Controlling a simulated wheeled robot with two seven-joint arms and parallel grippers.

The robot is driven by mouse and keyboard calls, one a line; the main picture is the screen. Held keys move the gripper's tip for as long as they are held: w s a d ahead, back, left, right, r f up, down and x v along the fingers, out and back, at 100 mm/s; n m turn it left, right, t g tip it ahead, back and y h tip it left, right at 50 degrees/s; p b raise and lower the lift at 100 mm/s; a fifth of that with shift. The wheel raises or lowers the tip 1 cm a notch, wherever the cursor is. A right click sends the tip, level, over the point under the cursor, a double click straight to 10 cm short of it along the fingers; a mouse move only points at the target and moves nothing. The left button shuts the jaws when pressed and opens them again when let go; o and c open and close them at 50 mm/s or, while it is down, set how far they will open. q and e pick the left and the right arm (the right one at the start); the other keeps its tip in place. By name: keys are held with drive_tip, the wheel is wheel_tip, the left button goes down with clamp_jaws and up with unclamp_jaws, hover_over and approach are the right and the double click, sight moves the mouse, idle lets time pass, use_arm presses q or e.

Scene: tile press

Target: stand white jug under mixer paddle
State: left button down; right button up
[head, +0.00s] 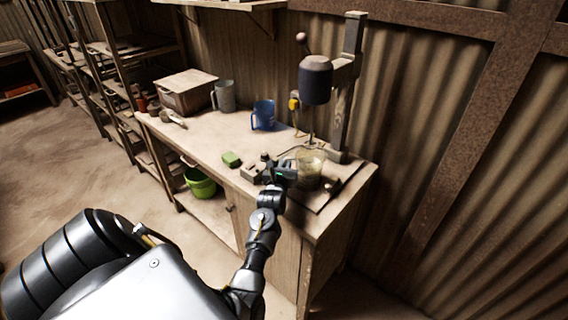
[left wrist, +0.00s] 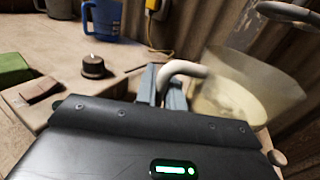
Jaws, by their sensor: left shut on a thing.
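The white jug (head: 309,170) is pale and see-through, with yellowish contents, and stands upright at the right end of the bench. My left gripper (head: 283,172) is at its left side. In the left wrist view the gripper (left wrist: 170,92) is shut on the jug's white handle, and the jug body (left wrist: 243,92) is just beyond it. The mixer (head: 315,80) has a dark motor head on a post, and its thin paddle shaft (head: 311,128) hangs down above the jug. I cannot tell whether the jug is centred under it or touches the base. My right gripper is not in view.
A blue jug (head: 264,115) and a grey jug (head: 224,96) stand further back on the bench (head: 200,143), near a wooden box (head: 186,92). A green block (head: 231,159) lies left of my gripper. A yellow switch box (head: 294,101) is on the wall. A green bucket (head: 200,184) sits below.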

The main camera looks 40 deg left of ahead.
use_arm(q)
drive_tip(key=shift+s+f, duration=0.1)
drive_tip(key=shift+f, duration=0.05)
idle(0.8)
drive_tip(key=c, duration=1.4)
unclamp_jaws()
drive_tip(key=shift+s+d+f, duration=0.1)
drive_tip(key=shift+f, duration=0.05)
drive_tip(key=shift+s+d+p, duration=0.15)
drive_tip(key=shift+s+p, duration=0.05)
drive_tip(key=shift+p, duration=0.1)
drive_tip(key=p+v, duration=0.1)
drive_tip(key=v, duration=0.1)
drive_tip(key=p+v, duration=0.1)
drive_tip(key=v, duration=0.1)
drive_tip(key=p+v, duration=0.1)
drive_tip(key=v, duration=0.1)
drive_tip(key=shift+s+r, duration=0.1)
drive_tip(key=shift+r, duration=0.15)
drive_tip(key=shift+s+d+f+p, duration=0.1)
drive_tip(key=shift+s+d+p, duration=0.05)
drive_tip(key=shift+s+p, duration=0.2)
